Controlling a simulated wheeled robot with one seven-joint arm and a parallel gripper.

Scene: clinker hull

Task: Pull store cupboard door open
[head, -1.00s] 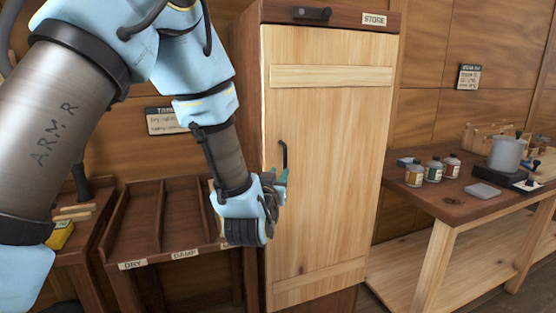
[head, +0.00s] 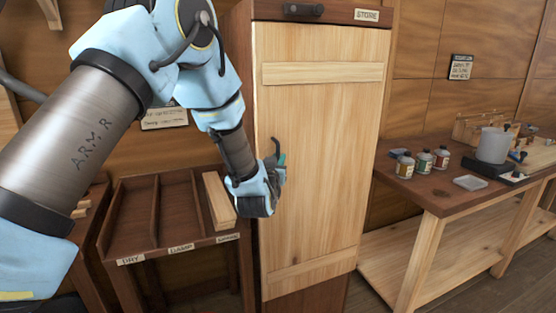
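The store cupboard (head: 317,14) stands in the middle of the head view, with a STORE label on its top rail. Its pale wooden door (head: 325,150) appears shut or nearly so; I cannot tell whether there is a small gap. The dark door handle (head: 276,147) shows only its upper part at the door's left edge. My gripper (head: 279,165) is at the handle, and its teal fingertips overlap it in view. The lower handle is hidden behind the gripper. I cannot tell whether the fingers are closed on it.
A sorting rack (head: 148,215) with labelled bays stands left of the cupboard, a pale wooden block (head: 218,201) in its right bay. A workbench (head: 440,190) with several small jars and a grey pot (head: 493,145) stands to the right. Some floor shows at the lower right.

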